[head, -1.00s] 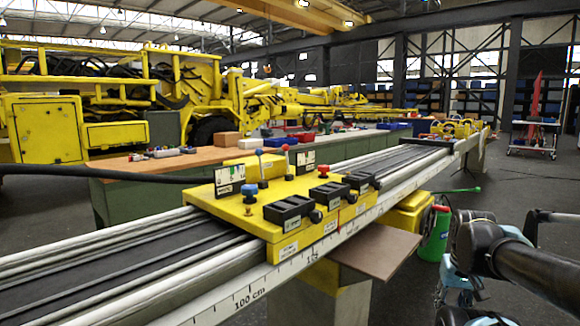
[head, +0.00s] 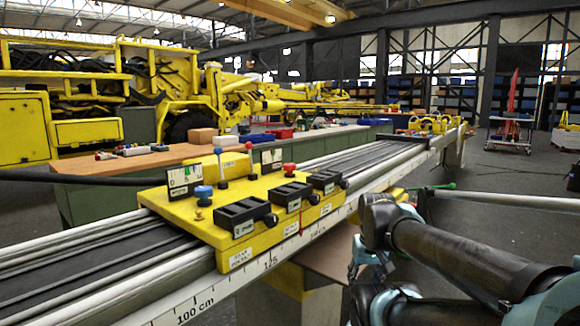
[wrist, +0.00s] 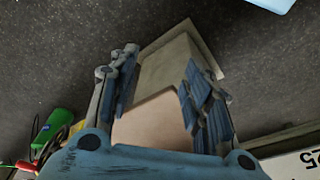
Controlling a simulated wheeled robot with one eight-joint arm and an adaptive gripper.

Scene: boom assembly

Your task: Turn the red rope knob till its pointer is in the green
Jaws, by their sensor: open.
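The red knob (head: 290,168) stands upright on the yellow plate (head: 185,211) across the rail, behind the black blocks. A blue knob (head: 203,193) is at the plate's left front. Two white dial cards, left (head: 184,180) and right (head: 271,160), stand at the back; their pointers and any green zone are too small to read. My gripper (wrist: 160,88) is open, with blue-padded fingers on either side and nothing gripped. It points down toward the floor and a tan board; no knob is in the wrist view. In the head view my arm is right of the plate, apart from the knob.
Black blocks with side knobs (head: 243,216) line the plate's front. Blue and red ball-topped levers (head: 249,148) stand behind. The long rail with a centimetre scale (head: 190,305) runs across. A brown board (head: 330,249) juts out below it. Open floor lies at the right.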

